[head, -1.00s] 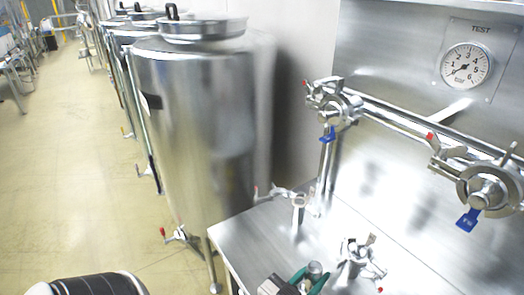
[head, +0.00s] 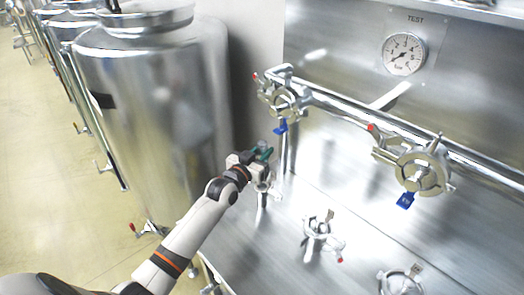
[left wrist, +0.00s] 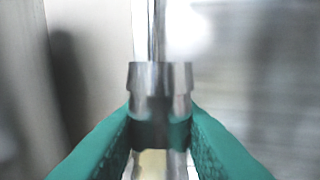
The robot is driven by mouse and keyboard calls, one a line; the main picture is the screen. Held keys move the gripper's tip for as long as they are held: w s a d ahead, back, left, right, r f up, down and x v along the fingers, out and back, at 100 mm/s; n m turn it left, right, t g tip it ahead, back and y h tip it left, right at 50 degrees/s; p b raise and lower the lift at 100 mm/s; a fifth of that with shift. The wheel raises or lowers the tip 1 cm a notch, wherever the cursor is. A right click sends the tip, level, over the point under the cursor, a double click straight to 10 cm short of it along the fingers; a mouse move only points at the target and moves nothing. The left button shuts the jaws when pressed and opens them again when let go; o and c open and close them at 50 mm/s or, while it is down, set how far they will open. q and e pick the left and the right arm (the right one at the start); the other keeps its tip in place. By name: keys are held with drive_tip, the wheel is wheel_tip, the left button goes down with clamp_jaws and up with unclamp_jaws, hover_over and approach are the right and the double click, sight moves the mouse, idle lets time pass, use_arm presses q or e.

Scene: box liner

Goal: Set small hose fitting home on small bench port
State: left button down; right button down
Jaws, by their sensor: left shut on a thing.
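My left gripper (head: 262,155), with green fingers, is shut on a small steel hose fitting (left wrist: 160,80). In the left wrist view the fitting stands between both fingertips, its flared rim clear of them; in the head view it is mostly hidden. The gripper is over the left bench port (head: 263,200), a steel stub with an open clamp, partly covered by the gripper. I cannot tell whether fitting and port touch. Two more clamped ports, a middle one (head: 316,230) and a front one (head: 400,282), stand on the bench. I cannot tell by size which is the small port. My right gripper is not in view.
A steel pipe with two clamped valves (head: 283,102) and (head: 420,172) with blue handles runs along the back panel above the bench. A pressure gauge (head: 404,54) sits higher. Large steel tanks (head: 150,110) stand left of the bench. The bench top (head: 280,262) between ports is bare.

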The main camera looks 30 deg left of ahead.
use_arm(q)
drive_tip(key=shift+f+b, duration=2.55)
drive_tip(key=shift+f, duration=0.55)
drive_tip(key=shift+f+b, duration=0.3)
drive_tip(key=shift+b, duration=0.1)
drive_tip(key=c, duration=1.1)
unclamp_jaws()
drive_tip(key=shift+c, duration=0.2)
drive_tip(key=shift+o, duration=0.5)
drive_tip(key=shift+s+f, duration=0.1)
drive_tip(key=s+b, duration=0.1)
drive_tip(key=s, duration=1.1)
drive_tip(key=shift+a+b, duration=0.3)
drive_tip(key=shift+a, duration=0.15)
